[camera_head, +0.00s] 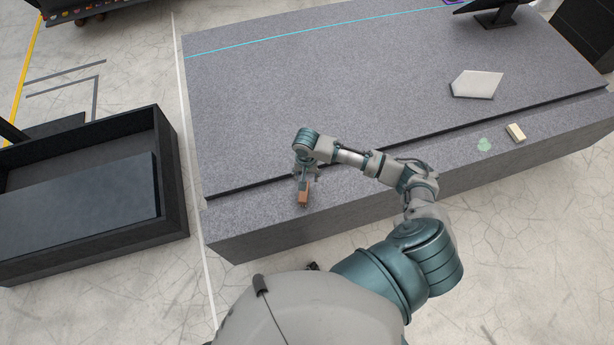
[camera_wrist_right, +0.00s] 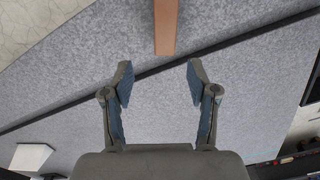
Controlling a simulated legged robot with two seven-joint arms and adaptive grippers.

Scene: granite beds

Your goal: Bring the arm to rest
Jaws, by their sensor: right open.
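My right arm reaches across the front of the grey granite bed (camera_head: 270,95). The right gripper (camera_head: 302,176) hangs over the lower front ledge of the bed, at its left part. In the wrist view its two fingers (camera_wrist_right: 159,78) are spread apart with nothing between them. An orange-brown block (camera_head: 304,193) lies at the gripper's tips in the head view. In the wrist view the block (camera_wrist_right: 166,25) is just beyond the fingertips, in line with the gap. Whether it touches the gripper cannot be told. My left gripper is not in view.
A small cream block (camera_head: 516,132) and a pale green patch (camera_head: 485,144) are on the ledge at right. A pale five-sided plate (camera_head: 477,84) and a dark monitor (camera_head: 494,14) are farther back. A black open bin (camera_head: 172,165) stands on the floor at left. The bed's middle is clear.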

